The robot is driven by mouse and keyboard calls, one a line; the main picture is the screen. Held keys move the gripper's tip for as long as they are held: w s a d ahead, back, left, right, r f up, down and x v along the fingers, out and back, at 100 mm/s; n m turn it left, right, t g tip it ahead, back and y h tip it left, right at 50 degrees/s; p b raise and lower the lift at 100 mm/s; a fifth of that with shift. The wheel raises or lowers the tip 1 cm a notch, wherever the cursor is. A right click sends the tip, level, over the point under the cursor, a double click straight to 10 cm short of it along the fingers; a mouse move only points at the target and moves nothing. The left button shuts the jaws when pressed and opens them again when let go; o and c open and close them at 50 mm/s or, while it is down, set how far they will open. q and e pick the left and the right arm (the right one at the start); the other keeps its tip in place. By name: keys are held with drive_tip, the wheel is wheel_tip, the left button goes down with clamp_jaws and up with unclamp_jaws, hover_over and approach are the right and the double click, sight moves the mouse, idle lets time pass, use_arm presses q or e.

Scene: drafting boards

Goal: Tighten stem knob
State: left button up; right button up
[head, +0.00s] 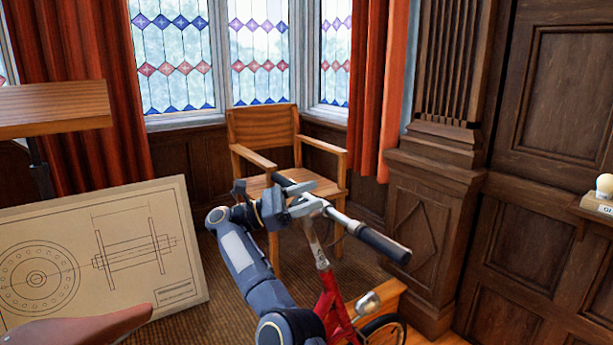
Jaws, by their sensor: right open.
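A red bicycle (333,301) stands at the lower middle. Its handlebar runs from a dark left grip to a dark right grip (384,243), with a grey stem (312,206) between them. I cannot make out the stem knob as a separate part; my gripper may cover it. My right arm comes up from the bottom, and my right gripper (275,207) is at the handlebar's middle, close beside the stem. It is open, its fingers partly lost against the dark bar; I cannot tell whether it touches. My left gripper is not in view.
A wooden armchair (262,130) stands behind the handlebar. A drafting board (190,262) with a wheel drawing leans at left, below a wooden tabletop (50,104). A reddish saddle (85,328) shows at lower left. A panelled wall and a small ledge with a bulb (604,184) are at right.

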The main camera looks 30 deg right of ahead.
wheel_tip(320, 180, up, 2)
drive_tip(key=shift+r+p, duration=0.25)
drive_tip(key=shift+p, duration=0.65)
drive_tip(key=s+a+r+b, duration=0.6)
drive_tip(key=s+r+b, duration=0.3)
drive_tip(key=s+b, duration=0.3)
drive_tip(key=shift+s+a+r+b, duration=0.15)
drive_tip(key=shift+s+a+b, duration=0.1)
drive_tip(key=shift+b, duration=0.4)
